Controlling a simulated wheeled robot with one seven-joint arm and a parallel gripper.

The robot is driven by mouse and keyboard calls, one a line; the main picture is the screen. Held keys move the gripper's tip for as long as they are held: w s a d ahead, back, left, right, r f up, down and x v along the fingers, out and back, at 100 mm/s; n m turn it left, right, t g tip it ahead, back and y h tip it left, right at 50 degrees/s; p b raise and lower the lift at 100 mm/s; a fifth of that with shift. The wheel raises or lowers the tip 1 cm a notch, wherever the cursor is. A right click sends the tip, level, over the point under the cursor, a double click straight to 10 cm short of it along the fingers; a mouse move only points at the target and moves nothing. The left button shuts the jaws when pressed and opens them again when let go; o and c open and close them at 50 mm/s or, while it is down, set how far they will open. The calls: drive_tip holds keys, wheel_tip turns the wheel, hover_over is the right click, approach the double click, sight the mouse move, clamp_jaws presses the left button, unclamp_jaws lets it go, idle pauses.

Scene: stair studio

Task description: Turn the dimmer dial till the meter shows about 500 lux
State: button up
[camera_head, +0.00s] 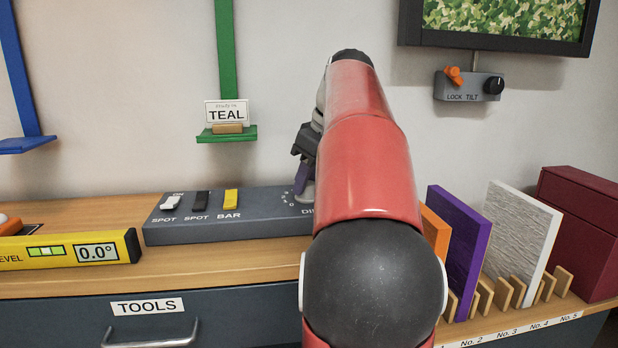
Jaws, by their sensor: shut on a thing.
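The dimmer dial sits at the right part of the grey switch panel (250,222). Only a sliver of the dial (308,190) and some scale dots show left of my red arm; the arm hides the rest and part of the "DI..." label. My gripper (303,178) points down at the dial from above, and its jaws are shut on it. The far side of the jaws is hidden behind the arm. I see no lux meter or lux reading in this view.
The panel also carries white, black and yellow switches. A yellow level (65,250) reading 0.0° lies to the left. Sample boards (522,240) stand in a slotted rack at right. A grey lock/tilt box (470,87) is on the wall under a framed green panel (505,18).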

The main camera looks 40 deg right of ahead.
drive_tip(key=shift+a+m, duration=0.1)
drive_tip(key=shift+m, duration=0.2)
drive_tip(key=m+h+p, duration=0.1)
drive_tip(key=m+h, duration=0.1)
drive_tip(key=m, duration=0.3)
drive_tip(key=shift+a+r+p, duration=0.1)
drive_tip(key=shift+a+p, duration=0.05)
drive_tip(key=shift+p, duration=0.2)
drive_tip(key=m+h+p, duration=0.1)
drive_tip(key=m, duration=0.2)
drive_tip(key=m+g+h+p, duration=0.1)
drive_tip(key=m, duration=0.2)
drive_tip(key=shift+w+a+m, duration=0.1)
drive_tip(key=shift+w+m, duration=0.05)
drive_tip(key=shift+m, duration=0.25)
drive_tip(key=m+g+p, duration=0.1)
drive_tip(key=m, duration=0.1)
drive_tip(key=m+g+h+p, duration=0.1)
drive_tip(key=m, duration=0.2)
drive_tip(key=shift+w, duration=0.15)
drive_tip(key=m+g, duration=0.1)
drive_tip(key=m, duration=0.2)
drive_tip(key=m+g, duration=0.1)
drive_tip(key=m, duration=0.2)
drive_tip(key=shift+w, duration=0.1)
drive_tip(key=o, duration=1)
